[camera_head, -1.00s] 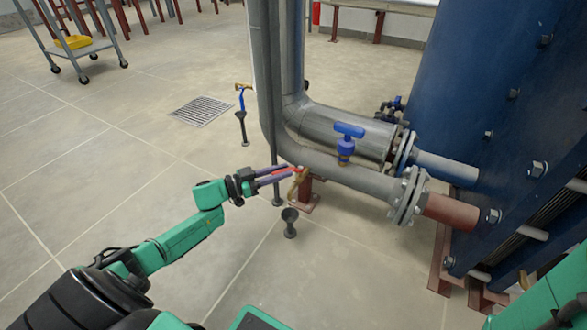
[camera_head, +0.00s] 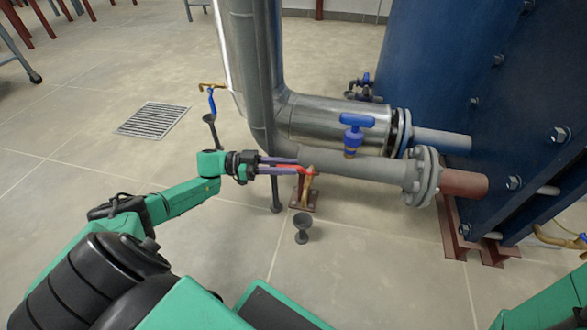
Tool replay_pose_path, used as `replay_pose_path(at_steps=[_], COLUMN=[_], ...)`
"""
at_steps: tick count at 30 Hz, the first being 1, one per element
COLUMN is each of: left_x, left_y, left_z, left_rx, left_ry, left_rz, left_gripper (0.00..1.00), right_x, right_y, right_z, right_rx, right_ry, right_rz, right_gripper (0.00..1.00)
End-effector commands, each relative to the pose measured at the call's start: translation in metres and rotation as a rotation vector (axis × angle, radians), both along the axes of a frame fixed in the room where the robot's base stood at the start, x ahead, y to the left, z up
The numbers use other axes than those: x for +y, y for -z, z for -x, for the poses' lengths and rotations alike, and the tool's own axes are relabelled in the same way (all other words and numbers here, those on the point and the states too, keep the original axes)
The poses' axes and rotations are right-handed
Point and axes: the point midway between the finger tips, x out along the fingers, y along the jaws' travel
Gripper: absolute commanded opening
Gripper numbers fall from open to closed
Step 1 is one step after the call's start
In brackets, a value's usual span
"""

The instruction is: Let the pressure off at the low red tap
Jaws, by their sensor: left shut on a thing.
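The low red tap (camera_head: 309,169) sits on the underside of the grey lower pipe, with a brass body (camera_head: 309,181) pointing down. My left gripper (camera_head: 298,167) reaches in from the left, and its purple fingers are shut on the red handle. The fingers hide part of the handle. A dark funnel-shaped drain (camera_head: 302,226) stands on the floor below and slightly left of the tap. My right gripper is out of view; only a green part of my arm shows at the lower right.
A blue-handled valve (camera_head: 353,135) stands on top of the grey pipe (camera_head: 350,168). The blue plate exchanger (camera_head: 450,80) fills the right side. Another blue-handled tap (camera_head: 211,98) stands left, near a floor grate (camera_head: 152,120). The floor at left is open.

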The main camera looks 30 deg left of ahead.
Motion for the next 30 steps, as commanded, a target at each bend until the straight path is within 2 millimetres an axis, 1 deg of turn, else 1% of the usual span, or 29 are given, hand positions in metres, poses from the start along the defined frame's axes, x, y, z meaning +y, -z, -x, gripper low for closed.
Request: replay_pose_path(at_steps=[1,3,17,18,20,21,30], left_x=[0.0021,0.0038,0.0051,0.0051,0.0050,0.0050,0.0055], left_y=[0.0040,0.0035,0.0019,0.0019,0.0018,0.0016,0.0002], left_z=[0.0013,0.0026,0.0043,0.0043,0.0042,0.0042,0.0035], left_rx=[0.003,0.003,0.004,0.004,0.004,0.003,0.000], left_ry=[0.006,0.014,0.025,0.025,0.025,0.025,0.023], left_rz=[-0.005,-0.006,-0.006,-0.006,-0.005,-0.004,-0.002], left_gripper=[0.00,0.00,0.00,0.30,0.53,0.56,0.56], right_x=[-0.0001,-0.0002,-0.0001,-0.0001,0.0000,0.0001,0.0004], right_y=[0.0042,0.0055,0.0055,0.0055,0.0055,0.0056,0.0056], right_z=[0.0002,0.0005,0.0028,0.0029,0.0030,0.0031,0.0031], right_rx=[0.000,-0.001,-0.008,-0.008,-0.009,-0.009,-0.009], right_ry=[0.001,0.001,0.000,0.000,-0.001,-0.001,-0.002], right_rz=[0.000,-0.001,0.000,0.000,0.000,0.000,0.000], right_gripper=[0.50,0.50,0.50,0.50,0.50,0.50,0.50])
